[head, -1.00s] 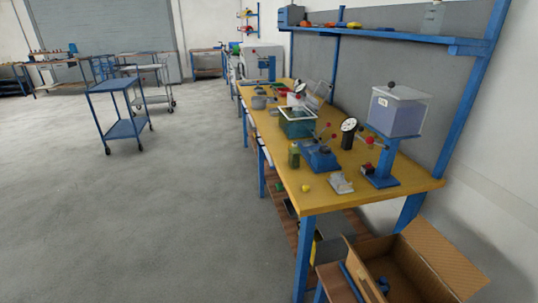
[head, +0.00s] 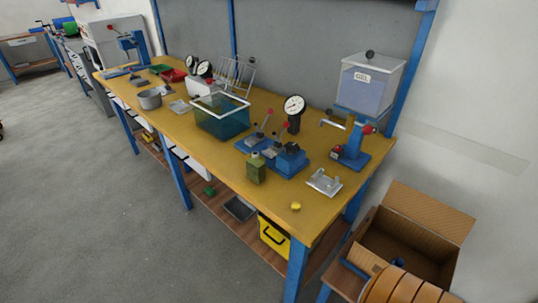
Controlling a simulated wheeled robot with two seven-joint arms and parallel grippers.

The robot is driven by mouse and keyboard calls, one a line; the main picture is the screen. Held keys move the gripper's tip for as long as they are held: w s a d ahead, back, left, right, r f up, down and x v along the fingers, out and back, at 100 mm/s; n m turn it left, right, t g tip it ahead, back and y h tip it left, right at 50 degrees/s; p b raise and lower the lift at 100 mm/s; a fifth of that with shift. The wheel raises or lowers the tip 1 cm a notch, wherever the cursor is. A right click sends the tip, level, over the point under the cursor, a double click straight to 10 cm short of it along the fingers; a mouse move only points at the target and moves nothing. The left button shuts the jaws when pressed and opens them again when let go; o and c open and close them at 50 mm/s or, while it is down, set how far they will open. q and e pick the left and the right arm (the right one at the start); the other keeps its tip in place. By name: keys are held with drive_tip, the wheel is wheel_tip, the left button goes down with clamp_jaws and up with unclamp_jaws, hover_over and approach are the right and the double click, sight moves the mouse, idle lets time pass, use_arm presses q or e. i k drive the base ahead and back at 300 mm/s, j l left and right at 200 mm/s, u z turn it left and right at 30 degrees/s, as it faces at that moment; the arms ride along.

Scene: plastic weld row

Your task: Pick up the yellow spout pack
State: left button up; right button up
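A small yellow item (head: 295,206) lies near the front right corner of the yellow-topped workbench (head: 225,180). It is too small to tell whether it is the spout pack. An olive-green pack or bottle (head: 256,168) with a pale top stands upright near the bench's front edge, left of the yellow item and in front of a blue lever device (head: 289,160). Neither of my grippers is in view.
A teal tank (head: 221,121), black-and-white dial gauge (head: 293,108) and GEL dispenser (head: 368,87) stand farther back. An open cardboard box (head: 415,232) sits lower right. Floor left of the bench is clear.

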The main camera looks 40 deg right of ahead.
sight(254, 163)
drive_tip(key=i+j+z, duration=0.1)
drive_tip(key=i+z, duration=0.15)
drive_tip(key=z, duration=0.2)
drive_tip(key=i+j+z, duration=0.15)
drive_tip(key=z, duration=0.3)
drive_tip(key=i+j+z, duration=0.3)
drive_tip(key=z, duration=0.15)
drive_tip(key=i+j+z, duration=0.2)
drive_tip(key=z, duration=0.25)
drive_tip(key=j+z, duration=0.45)
drive_tip(key=i, duration=0.05)
